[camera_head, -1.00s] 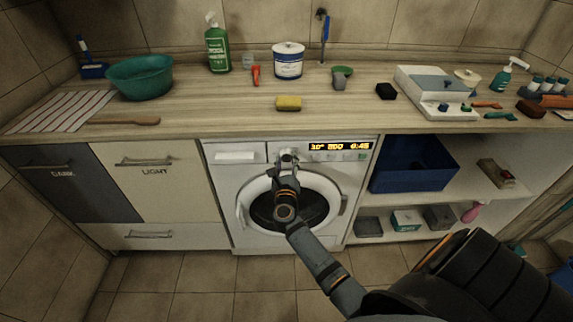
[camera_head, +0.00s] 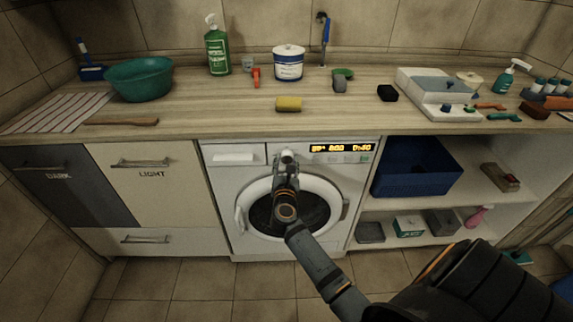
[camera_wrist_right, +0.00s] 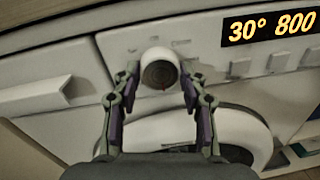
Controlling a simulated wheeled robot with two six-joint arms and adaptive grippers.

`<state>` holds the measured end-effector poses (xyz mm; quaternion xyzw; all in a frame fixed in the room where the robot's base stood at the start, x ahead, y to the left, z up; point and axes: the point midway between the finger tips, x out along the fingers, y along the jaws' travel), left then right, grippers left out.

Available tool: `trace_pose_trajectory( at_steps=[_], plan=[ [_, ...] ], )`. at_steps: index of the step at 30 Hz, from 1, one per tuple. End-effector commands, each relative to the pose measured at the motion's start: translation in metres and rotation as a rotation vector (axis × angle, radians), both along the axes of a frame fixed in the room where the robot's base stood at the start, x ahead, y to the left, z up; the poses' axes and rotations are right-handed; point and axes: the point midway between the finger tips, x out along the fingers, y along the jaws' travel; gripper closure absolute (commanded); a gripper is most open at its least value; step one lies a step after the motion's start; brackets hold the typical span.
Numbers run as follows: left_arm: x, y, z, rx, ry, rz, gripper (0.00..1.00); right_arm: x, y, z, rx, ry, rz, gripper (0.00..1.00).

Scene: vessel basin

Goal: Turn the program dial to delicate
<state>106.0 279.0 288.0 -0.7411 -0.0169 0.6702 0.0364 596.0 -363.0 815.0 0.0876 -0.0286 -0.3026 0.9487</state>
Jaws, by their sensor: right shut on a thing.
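The white washing machine (camera_head: 222,181) stands under the counter in the head view. The labels around the dial are too blurred to read. The lit display (camera_wrist_right: 268,27) reads 30° 800 in the wrist view. In the head view my right arm covers part of the machine's round door (camera_head: 334,208). My left gripper is not in view.
The drawer handle (camera_wrist_right: 35,95) and a row of buttons (camera_wrist_right: 277,62) flank the dial. The counter above holds a yellow sponge (camera_head: 288,104), a teal bowl (camera_head: 139,79) and a green bottle (camera_head: 217,52). A blue bin (camera_head: 415,166) stands on the right shelf.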

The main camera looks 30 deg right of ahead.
Motion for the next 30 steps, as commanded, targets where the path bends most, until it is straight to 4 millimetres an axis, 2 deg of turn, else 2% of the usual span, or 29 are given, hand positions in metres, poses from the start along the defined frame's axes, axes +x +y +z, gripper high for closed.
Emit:
trace_pose_trajectory(
  at_steps=[14,15,19,30],
  plan=[
    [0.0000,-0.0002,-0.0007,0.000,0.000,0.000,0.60,-0.0005,0.0001,-0.0021,0.013,-0.003,0.000,0.89],
    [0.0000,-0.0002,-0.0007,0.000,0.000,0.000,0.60,-0.0005,0.0001,-0.0022,0.013,-0.003,0.000,0.53],
    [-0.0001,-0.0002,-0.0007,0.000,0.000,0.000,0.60,-0.0003,0.0001,-0.0015,0.012,-0.004,0.000,0.36],
    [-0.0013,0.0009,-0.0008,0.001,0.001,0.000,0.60,-0.0045,0.0035,-0.0013,0.012,-0.005,0.001,0.34]
  ],
)
